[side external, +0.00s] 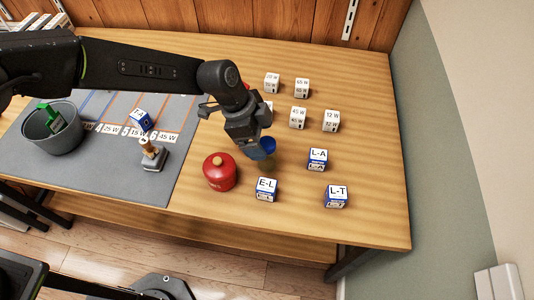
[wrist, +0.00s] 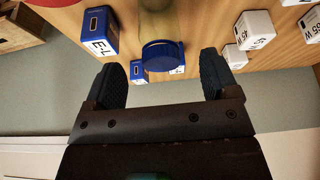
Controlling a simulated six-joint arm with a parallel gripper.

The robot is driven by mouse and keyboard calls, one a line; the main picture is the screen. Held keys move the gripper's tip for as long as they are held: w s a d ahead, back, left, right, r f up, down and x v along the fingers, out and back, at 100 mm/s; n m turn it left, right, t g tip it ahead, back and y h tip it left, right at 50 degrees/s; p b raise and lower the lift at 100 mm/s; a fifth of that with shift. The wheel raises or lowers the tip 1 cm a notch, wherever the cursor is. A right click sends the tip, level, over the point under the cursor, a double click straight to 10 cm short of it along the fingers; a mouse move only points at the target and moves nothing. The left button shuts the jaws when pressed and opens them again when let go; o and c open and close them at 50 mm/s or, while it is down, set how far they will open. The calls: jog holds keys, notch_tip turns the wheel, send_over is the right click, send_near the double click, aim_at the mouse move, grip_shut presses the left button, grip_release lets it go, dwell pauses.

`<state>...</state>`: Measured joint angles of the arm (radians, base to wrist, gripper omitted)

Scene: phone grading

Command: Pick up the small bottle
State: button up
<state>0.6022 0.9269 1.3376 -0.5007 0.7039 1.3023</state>
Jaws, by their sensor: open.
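The small bottle (side external: 269,144) has a blue cap and stands on the wooden table right beside my gripper, which partly hides it in the side view. In the wrist view its round blue cap (wrist: 162,56) shows beyond and between my fingertips, with a pale body behind it. My gripper (side external: 256,148) is open, and its two dark fingers are spread wide in the wrist view (wrist: 161,80). Nothing is held. I cannot tell whether the fingers are level with the cap.
Blue-and-white boxes E-L (side external: 266,189), L-A (side external: 317,159) and L-T (side external: 336,197) lie in front and right. Several white boxes (side external: 298,117) stand behind. A stamp (side external: 150,155) and grey bin (side external: 52,135) are on the left mat.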

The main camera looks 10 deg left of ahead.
jog(key=shift+x, duration=2.8)
jog(key=shift+d, duration=0.1)
jog(key=shift+r, duration=0.1)
jog(key=c, duration=1)
